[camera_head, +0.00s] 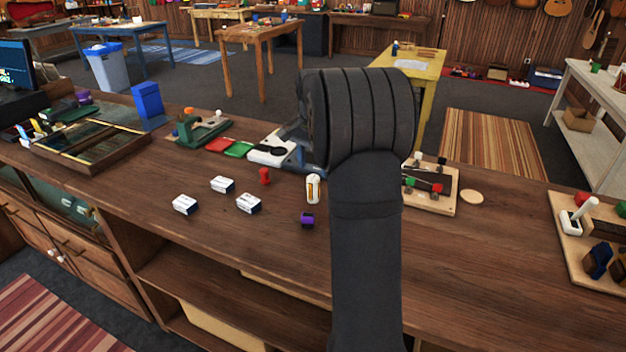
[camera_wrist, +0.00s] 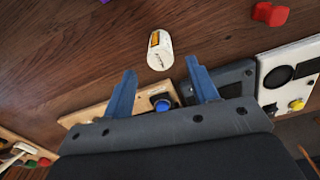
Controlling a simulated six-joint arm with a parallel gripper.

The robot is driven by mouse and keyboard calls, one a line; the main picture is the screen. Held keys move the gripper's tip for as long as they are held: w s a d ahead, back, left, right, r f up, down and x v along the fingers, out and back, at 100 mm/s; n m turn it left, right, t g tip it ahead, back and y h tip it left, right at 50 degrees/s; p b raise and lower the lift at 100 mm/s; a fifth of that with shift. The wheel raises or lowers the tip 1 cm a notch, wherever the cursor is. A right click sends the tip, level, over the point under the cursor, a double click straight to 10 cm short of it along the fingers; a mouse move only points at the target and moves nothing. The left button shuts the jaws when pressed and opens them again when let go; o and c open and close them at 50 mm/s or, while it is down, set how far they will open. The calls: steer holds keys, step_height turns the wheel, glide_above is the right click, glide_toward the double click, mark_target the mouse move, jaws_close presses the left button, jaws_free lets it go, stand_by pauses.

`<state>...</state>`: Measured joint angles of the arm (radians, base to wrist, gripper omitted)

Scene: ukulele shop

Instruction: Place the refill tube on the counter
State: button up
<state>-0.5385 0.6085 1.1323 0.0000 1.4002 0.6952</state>
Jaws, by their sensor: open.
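The refill tube is a small white cylinder with an orange and dark label. It stands upright on the wooden counter (camera_head: 470,270) in the head view (camera_head: 313,190), just left of my arm. In the wrist view the tube (camera_wrist: 159,50) lies ahead of the gap between my fingertips, apart from both. My gripper (camera_wrist: 164,80) is open, with two blue fingers and nothing between them. In the head view my own arm hides most of the gripper.
A red piece (camera_head: 264,176), a purple piece (camera_head: 307,220) and three small white boxes (camera_head: 222,184) sit near the tube. A wooden board with small parts (camera_head: 440,203) lies right of my arm.

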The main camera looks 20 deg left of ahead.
steer(key=shift+o, duration=0.5)
steer(key=shift+r, duration=1.55)
steer(key=shift+f, duration=0.1)
